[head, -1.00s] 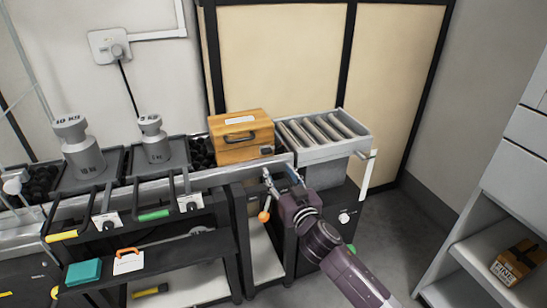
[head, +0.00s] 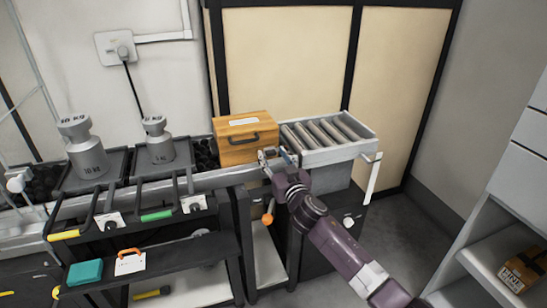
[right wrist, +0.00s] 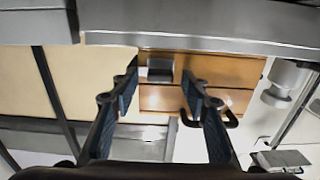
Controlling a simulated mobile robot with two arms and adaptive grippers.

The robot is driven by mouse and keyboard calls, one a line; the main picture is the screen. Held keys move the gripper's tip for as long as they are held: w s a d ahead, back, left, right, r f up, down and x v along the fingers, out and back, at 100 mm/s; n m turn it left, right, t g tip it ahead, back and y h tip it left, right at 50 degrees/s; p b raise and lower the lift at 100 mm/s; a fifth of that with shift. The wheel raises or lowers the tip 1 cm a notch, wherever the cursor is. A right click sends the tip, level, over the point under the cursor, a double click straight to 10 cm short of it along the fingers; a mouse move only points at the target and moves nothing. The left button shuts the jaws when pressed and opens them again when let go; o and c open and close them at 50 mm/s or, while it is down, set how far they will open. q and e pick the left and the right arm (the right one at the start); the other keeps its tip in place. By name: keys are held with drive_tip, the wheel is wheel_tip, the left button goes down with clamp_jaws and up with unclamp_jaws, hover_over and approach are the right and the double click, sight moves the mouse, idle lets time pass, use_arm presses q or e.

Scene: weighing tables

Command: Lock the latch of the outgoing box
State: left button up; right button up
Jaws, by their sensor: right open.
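My right gripper (head: 275,156) is open at the front right of the box. In the right wrist view, which looks upside down, the box (right wrist: 205,100) shows beyond the open fingers (right wrist: 160,92). A small dark latch (right wrist: 160,70) shows between the fingertips, with nothing gripped. Whether it is locked I cannot tell. The left gripper is not in view.
The metal roller conveyor (head: 327,130) is empty, right of the box. Two grey weights (head: 88,155) stand on platforms at left. An orange-knobbed lever (head: 267,218) hangs below the box. A shelf (head: 490,265) with a small carton stands at far right.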

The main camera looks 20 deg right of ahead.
drive_tip(key=shift+c, duration=0.4)
clamp_jaws()
